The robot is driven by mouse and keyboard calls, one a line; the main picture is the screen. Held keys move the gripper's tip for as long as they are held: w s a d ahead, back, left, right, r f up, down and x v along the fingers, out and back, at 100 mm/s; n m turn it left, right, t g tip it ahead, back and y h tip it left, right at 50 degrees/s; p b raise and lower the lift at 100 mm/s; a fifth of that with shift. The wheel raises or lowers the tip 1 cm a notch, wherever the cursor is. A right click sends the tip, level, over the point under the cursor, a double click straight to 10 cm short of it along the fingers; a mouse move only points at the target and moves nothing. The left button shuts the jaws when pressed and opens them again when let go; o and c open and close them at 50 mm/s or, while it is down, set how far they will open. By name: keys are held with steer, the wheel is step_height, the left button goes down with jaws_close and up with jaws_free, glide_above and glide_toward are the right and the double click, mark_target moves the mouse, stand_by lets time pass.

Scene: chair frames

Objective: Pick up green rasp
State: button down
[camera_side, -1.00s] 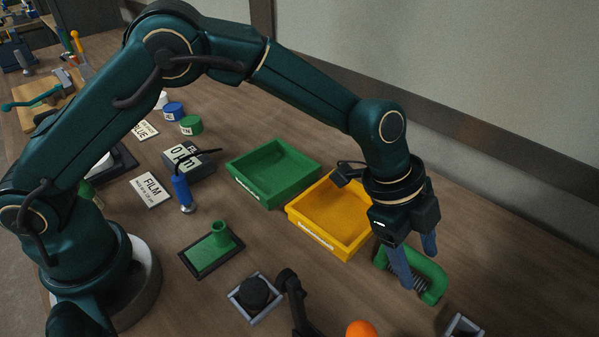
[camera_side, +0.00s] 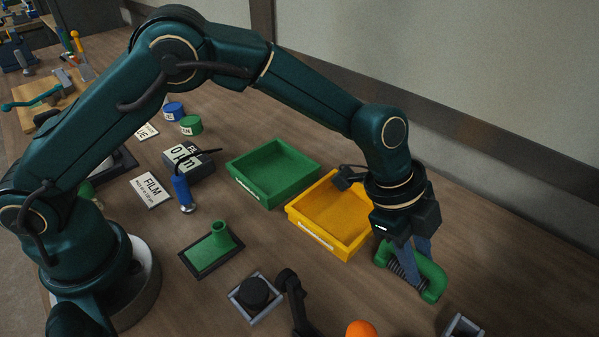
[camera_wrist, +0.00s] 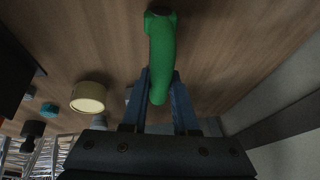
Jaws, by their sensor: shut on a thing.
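I see no clear rasp. The green thing at my gripper looks like a C-shaped clamp (camera_side: 433,278) with a dark ridged rod, lying on the table right of the yellow tray in the side view. My gripper (camera_side: 413,264) points down at it, its blue fingers shut on the green body. In the wrist view the green clamp (camera_wrist: 162,45) runs between the two finger tips (camera_wrist: 160,78), one on each side. The fingers hide part of the clamp and rod in the side view. It appears still at table level.
The yellow tray (camera_side: 316,238) stands close left of my gripper, with the green tray (camera_side: 262,195) beyond. A green stand on a dark base (camera_side: 213,249), a dark round thing in a grey frame (camera_side: 254,294) and an orange ball (camera_side: 361,329) stand nearer. The wall is behind.

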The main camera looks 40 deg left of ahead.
steer(key=shift+r, duration=0.45)
steer(key=r, duration=0.2)
steer(key=a+r, duration=0.1)
steer(key=shift+w+r, duration=0.25)
steer(key=shift+r, duration=0.15)
steer(key=w+a+r, duration=0.2)
steer(key=a+r, duration=0.4)
steer(key=a, duration=0.4)
steer(key=shift+a, duration=0.2)
steer(key=c, duration=1.3)
jaws_free()
jaws_close()
